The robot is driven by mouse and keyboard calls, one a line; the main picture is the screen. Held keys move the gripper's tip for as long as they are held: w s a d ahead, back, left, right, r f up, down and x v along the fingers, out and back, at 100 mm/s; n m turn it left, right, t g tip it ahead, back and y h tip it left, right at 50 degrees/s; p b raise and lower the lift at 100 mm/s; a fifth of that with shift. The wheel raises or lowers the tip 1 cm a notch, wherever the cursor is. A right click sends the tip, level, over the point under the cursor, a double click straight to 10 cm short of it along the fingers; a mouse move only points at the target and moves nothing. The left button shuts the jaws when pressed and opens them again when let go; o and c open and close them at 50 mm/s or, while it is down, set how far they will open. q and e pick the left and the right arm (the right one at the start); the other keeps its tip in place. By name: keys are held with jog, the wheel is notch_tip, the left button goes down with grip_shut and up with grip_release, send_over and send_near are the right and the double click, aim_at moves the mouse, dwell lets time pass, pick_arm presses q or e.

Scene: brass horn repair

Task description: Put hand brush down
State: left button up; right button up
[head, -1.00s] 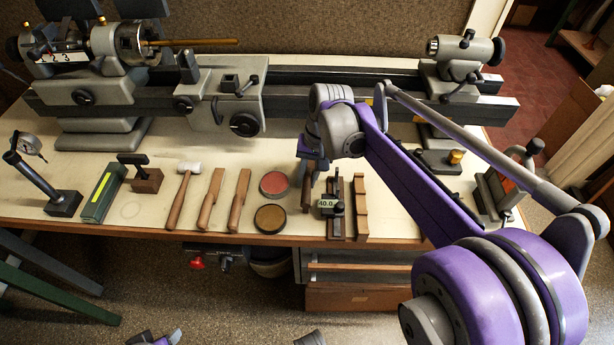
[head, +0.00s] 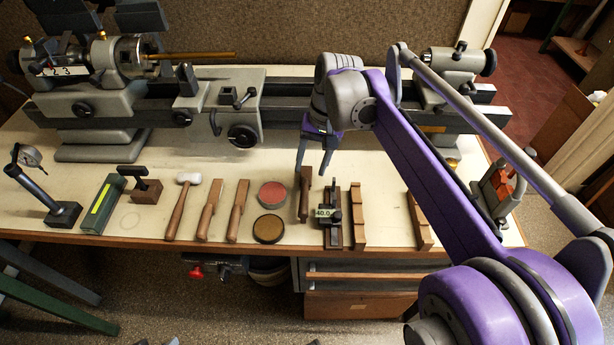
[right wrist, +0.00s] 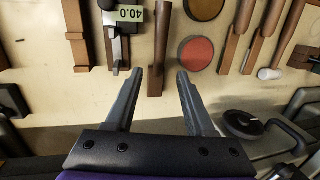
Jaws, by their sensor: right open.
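The hand brush (head: 305,192), a narrow brown wooden piece, lies on the bench top (head: 270,178) between the round discs and the gauge marked 40.0. It also shows in the right wrist view (right wrist: 157,45), lying lengthwise ahead of my fingers. My right gripper (head: 313,165) is open and empty, just behind the brush and apart from it. In the right wrist view my gripper's two fingers (right wrist: 160,72) are spread either side of the brush's near end. My left gripper cannot be made out.
A red disc (head: 272,194) and a brown disc (head: 268,228) lie left of the brush. The gauge (head: 331,215) stands close on its right, then a wooden rack (head: 357,215). A mallet (head: 180,205) and wooden sticks lie further left. The lathe (head: 290,112) runs along the back.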

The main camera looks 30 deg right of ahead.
jog(key=shift+v, duration=1.85)
jog(key=s+a+f+n+t+h+p, duration=0.1)
jog(key=s+a+f+n+t+p, duration=0.1)
jog(key=s, duration=0.5)
jog(key=s+a+f+n+t+h+p, duration=0.1)
jog(key=s+a+f+n+t+p, duration=0.2)
jog(key=s+a+f+n+p, duration=0.1)
jog(key=s+a+f+p, duration=0.1)
jog(key=s+a+f, duration=0.1)
jog(key=s+a, duration=0.1)
jog(key=shift+s+f+n, duration=0.2)
jog(key=shift+s+n, duration=0.1)
jog(key=shift+s, duration=0.2)
jog(key=shift+o, duration=0.3)
